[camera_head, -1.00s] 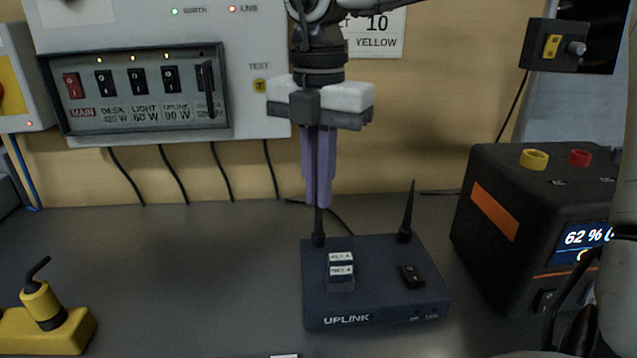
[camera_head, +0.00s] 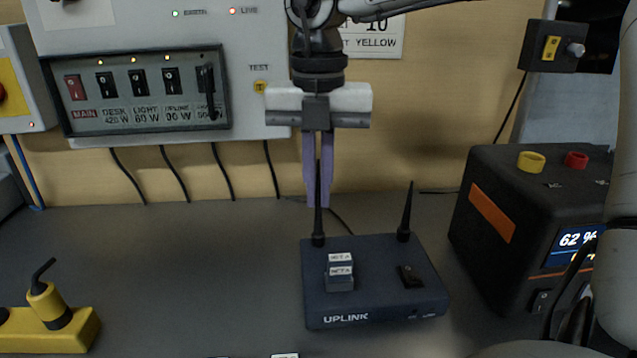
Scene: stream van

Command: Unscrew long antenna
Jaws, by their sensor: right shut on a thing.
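The dark router box labelled UPLINK (camera_head: 372,306) stands on the desk with two black antennas at its back edge. The long antenna (camera_head: 318,222) is the left one; it stands upright with its base at the router's back left corner. The shorter antenna (camera_head: 406,214) stands at the back right corner, tilted slightly. My right gripper (camera_head: 318,190) points straight down from above, its purple fingers shut on the upper part of the long antenna. The fingertips are above the router's top. My left gripper is not in view.
A black power unit (camera_head: 485,255) with a lit display stands right of the router. A switch panel (camera_head: 140,92) hangs on the wall behind. The desk (camera_head: 190,270) left of the router is clear.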

